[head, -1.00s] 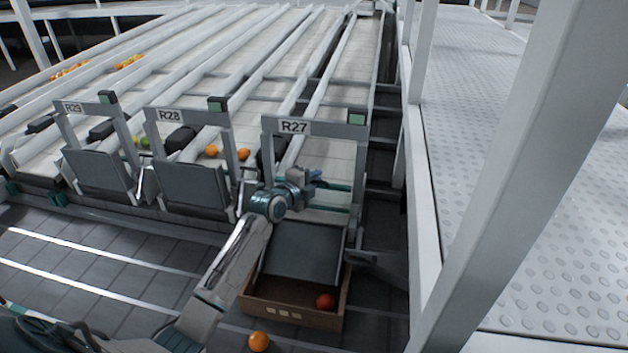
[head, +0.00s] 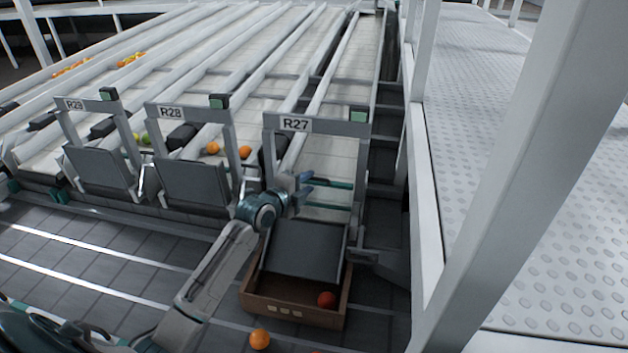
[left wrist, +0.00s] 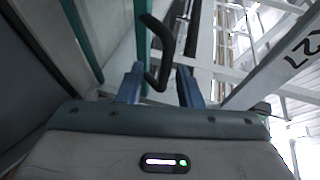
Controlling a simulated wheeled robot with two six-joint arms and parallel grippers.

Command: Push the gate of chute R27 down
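The gate of chute R27 (head: 304,250) is a dark grey panel. It is folded down, sloping from the chute mouth toward a brown crate (head: 333,318), unlike the neighbouring raised gates. The chute's frame carries the R27 sign (head: 294,124). My left gripper (head: 308,182) is just above the gate's upper left end, at the chute mouth. In the left wrist view, its blue fingers (left wrist: 160,88) stand apart, with a black hooked bar (left wrist: 158,60) showing between and beyond them. I cannot tell whether they touch the bar. My right gripper is not in view.
The gates of R28 (head: 194,188) and R29 (head: 100,170) stand raised on the left. A red tomato (head: 327,299) is in the crate; an orange one (head: 259,339) is on the floor. A white post (head: 540,170) and walkway are on the right.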

